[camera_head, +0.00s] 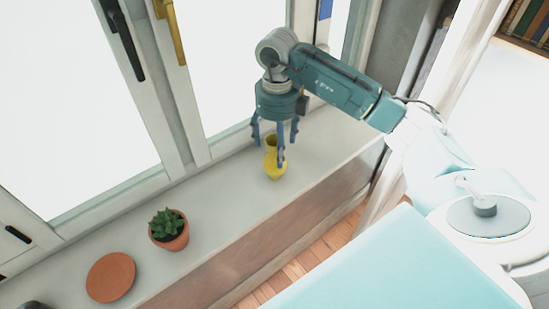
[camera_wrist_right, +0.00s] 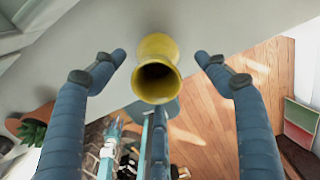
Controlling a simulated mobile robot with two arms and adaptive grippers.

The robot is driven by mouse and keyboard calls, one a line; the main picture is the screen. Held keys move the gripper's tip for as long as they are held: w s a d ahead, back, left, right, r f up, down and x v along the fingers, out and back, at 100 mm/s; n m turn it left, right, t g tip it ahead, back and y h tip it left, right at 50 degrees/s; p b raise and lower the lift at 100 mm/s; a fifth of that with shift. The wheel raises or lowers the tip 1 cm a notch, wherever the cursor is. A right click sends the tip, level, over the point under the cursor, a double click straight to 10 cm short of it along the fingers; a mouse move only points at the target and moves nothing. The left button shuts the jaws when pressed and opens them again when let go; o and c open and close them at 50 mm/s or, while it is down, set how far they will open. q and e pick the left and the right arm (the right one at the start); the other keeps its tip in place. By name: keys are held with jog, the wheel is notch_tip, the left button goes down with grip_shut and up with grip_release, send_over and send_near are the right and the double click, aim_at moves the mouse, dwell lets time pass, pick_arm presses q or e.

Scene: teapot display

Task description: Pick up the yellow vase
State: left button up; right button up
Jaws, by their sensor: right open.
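The yellow vase (camera_head: 273,164) stands upright on the window sill in the head view, below my right gripper (camera_head: 275,148). The gripper points down with its fingers spread, and one finger partly covers the vase. In the right wrist view the vase (camera_wrist_right: 157,68) shows its dark open mouth between the spread fingers of my right gripper (camera_wrist_right: 161,58). There is a gap on each side of the vase in that view. The right gripper is open and empty. My left gripper is not in view.
A potted succulent (camera_head: 168,230) and a terracotta saucer (camera_head: 111,277) stand on the sill (camera_head: 215,210) to the left of the vase. Window frames with handles (camera_head: 121,40) rise behind it. The sill's front edge drops to a wooden floor (camera_head: 300,265).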

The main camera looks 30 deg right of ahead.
aim_at(269, 161)
jog(key=f, duration=0.1)
jog(key=f+p, duration=0.1)
jog(key=f, duration=0.1)
jog(key=f+p, duration=0.1)
jog(key=f, duration=0.1)
jog(key=shift+w, duration=0.4)
jog(key=shift+c, duration=1.1)
jog(key=c, duration=0.9)
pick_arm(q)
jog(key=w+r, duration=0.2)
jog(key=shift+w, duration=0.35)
pick_arm(e)
jog(key=c, duration=0.4)
